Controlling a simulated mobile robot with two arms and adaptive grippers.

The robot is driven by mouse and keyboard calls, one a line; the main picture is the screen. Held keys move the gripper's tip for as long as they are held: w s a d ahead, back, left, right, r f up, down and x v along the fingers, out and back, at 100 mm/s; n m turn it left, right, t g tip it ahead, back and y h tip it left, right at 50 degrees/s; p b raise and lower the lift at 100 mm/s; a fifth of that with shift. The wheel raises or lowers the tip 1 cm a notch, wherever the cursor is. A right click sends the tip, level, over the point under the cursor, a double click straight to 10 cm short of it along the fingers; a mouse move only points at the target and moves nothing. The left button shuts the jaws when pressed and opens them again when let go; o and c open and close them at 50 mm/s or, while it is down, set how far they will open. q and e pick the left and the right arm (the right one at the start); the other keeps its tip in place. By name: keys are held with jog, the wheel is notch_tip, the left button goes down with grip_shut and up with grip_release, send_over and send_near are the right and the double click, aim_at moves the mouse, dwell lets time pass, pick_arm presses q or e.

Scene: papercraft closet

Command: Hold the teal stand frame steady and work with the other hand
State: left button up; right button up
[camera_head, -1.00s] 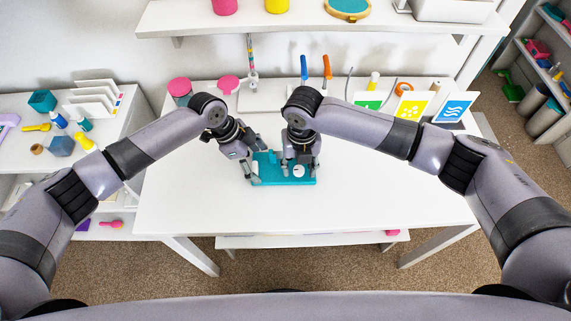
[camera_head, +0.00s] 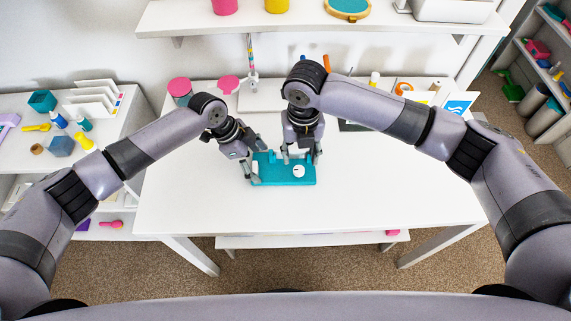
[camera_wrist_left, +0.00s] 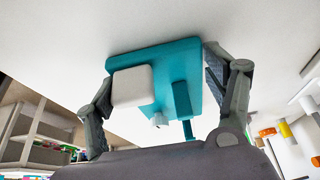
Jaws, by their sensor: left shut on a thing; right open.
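The teal stand frame (camera_head: 290,179) lies on the white table in front of me, with a small white round piece (camera_head: 299,171) on its right part. My left gripper (camera_head: 252,175) is shut on the frame's left end. In the left wrist view, the frame (camera_wrist_left: 195,62) sits between my left fingers (camera_wrist_left: 160,90), with a white block (camera_wrist_left: 132,86) and teal posts on it. My right gripper (camera_head: 300,158) is open above the back of the frame. Its fingers point down, and a white part shows between them. I cannot tell whether they touch it.
A left side table holds bottles and a card rack (camera_head: 92,113). The table's front and right areas are clear.

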aim_at(299, 170)
pick_arm(q)
jog(key=shift+s+a+f, duration=0.1)
jog(key=shift+a+f, duration=0.05)
jog(key=shift+f, duration=0.05)
pick_arm(e)
jog(key=m, duration=0.2)
jog(key=r+m, duration=0.2)
jog(key=m, duration=0.1)
jog(key=shift+m, duration=0.3)
notch_tip(299, 170, down, 8)
jog(key=m, duration=1.2)
jog(key=shift+f, duration=0.1)
jog(key=shift+c, duration=0.2)
